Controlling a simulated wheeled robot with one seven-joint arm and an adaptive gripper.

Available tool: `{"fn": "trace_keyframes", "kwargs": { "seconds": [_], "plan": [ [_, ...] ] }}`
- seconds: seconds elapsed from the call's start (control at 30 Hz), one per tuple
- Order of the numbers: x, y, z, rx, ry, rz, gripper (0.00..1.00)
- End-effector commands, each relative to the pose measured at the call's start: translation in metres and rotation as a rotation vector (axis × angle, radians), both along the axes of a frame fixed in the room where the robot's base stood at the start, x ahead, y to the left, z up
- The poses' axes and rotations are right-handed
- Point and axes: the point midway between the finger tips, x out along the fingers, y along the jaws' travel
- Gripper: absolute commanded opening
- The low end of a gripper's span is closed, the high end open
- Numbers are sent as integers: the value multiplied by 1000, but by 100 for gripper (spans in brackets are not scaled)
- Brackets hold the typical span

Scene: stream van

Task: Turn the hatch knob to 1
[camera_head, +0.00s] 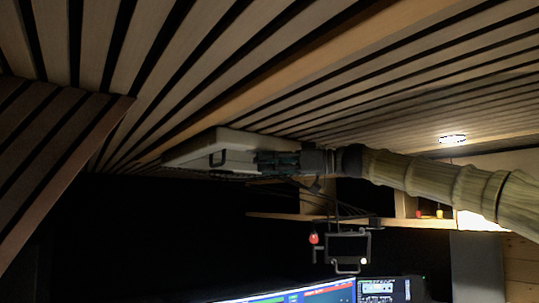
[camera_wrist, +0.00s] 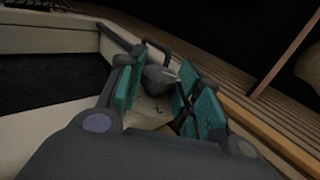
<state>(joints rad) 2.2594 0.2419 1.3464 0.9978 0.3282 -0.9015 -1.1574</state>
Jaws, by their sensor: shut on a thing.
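Small dark marks show on the pale plate (camera_wrist: 153,108) under the knob, too small to read. The knob's setting cannot be told. In the head view the knob is hidden by my fingers.
Ceiling slats (camera_head: 410,75) run close above my arm. A wooden shelf (camera_head: 285,216) with small items, a hanging dark frame (camera_head: 348,247) and lit screens (camera_head: 300,294) are below. The hatch's pale frame (camera_wrist: 45,38) surrounds a dark mesh (camera_wrist: 45,82). The space below left is dark.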

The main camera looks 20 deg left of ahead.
Motion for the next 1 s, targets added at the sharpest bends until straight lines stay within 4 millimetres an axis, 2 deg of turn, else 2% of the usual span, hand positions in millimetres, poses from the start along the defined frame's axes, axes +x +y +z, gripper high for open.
{"fn": "trace_keyframes", "kwargs": {
  "seconds": [0.33,0.8,0.83,0.93,1.0],
  "plan": [
    [3,0,2,2,1,85,11],
    [2,0,1,2,0,95,11],
    [2,0,1,2,0,95,38],
    [2,0,1,1,0,95,56],
    [2,0,1,1,0,95,56]
  ]
}}
